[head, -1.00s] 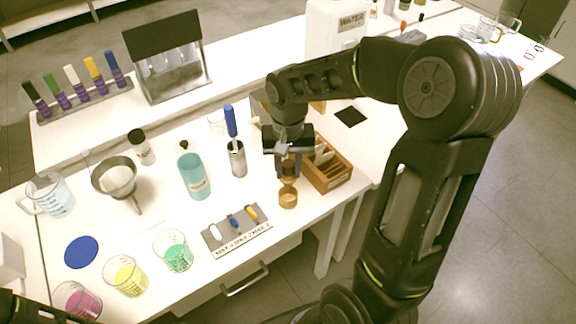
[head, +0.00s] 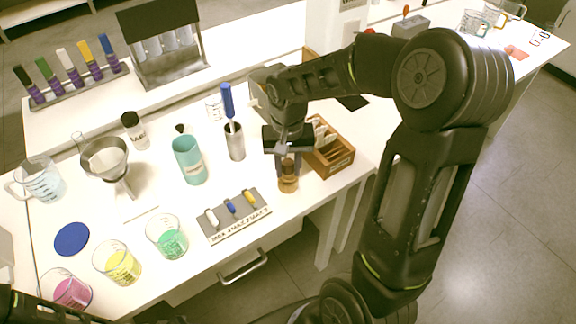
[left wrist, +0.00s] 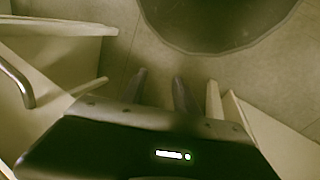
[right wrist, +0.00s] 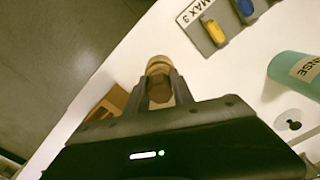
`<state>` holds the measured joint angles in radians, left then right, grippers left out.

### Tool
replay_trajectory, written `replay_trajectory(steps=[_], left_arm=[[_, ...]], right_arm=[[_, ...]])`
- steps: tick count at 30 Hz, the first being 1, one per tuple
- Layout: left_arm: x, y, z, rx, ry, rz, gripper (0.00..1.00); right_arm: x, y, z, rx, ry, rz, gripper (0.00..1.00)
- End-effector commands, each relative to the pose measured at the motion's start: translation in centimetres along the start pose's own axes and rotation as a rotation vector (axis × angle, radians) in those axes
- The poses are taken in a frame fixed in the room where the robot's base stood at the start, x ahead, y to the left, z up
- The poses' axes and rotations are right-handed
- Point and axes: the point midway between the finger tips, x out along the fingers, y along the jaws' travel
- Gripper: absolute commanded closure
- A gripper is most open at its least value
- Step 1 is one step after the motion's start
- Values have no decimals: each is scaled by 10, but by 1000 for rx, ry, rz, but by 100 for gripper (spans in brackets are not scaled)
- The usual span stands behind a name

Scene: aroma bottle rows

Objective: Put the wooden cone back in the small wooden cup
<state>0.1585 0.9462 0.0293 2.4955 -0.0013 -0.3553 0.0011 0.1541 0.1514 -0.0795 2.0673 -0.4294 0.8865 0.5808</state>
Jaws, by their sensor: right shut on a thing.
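The small wooden cup (head: 288,186) stands near the table's front right edge, and it also shows in the right wrist view (right wrist: 157,65). My right gripper (head: 289,170) points down right over it, its fingertips at the cup's top. Its fingers are shut on the wooden cone (right wrist: 159,92), a darker brown piece between them. The cone appears to be at or in the cup's mouth, but the fingers hide how deep it sits. My left gripper (left wrist: 160,82) shows in the left wrist view with its fingers apart and nothing between them, above the floor.
A wooden box with compartments (head: 341,159) stands close right of my right gripper. A grey rack with coloured pieces (head: 234,217) lies to the left. A metal cylinder holding a blue-handled tool (head: 235,145) and a teal bottle (head: 190,161) stand behind.

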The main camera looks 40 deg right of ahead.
Motion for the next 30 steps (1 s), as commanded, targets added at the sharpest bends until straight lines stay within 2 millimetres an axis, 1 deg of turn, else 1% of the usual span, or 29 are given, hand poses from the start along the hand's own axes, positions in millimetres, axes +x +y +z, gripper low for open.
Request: replay_trajectory(steps=[2, 3, 11, 19, 22, 26, 30], left_arm=[[0, 0, 0, 0, 0, 0, 64], [0, 0, 0, 0, 0, 0, 64], [0, 0, 0, 0, 0, 0, 64], [0, 0, 0, 0, 0, 0, 64], [0, 0, 0, 0, 0, 0, 64], [1, 0, 0, 0, 0, 0, 64], [2, -1, 0, 0, 0, 0, 64]], right_arm=[[0, 0, 0, 0, 0, 0, 100], [0, 0, 0, 0, 0, 0, 68], [0, 0, 0, 0, 0, 0, 47], [-1, 0, 0, 0, 0, 0, 46], [-5, 0, -1, 0, 2, -1, 46], [-19, -1, -1, 0, 5, -2, 46], [-42, 0, -2, 0, 6, -2, 46]])
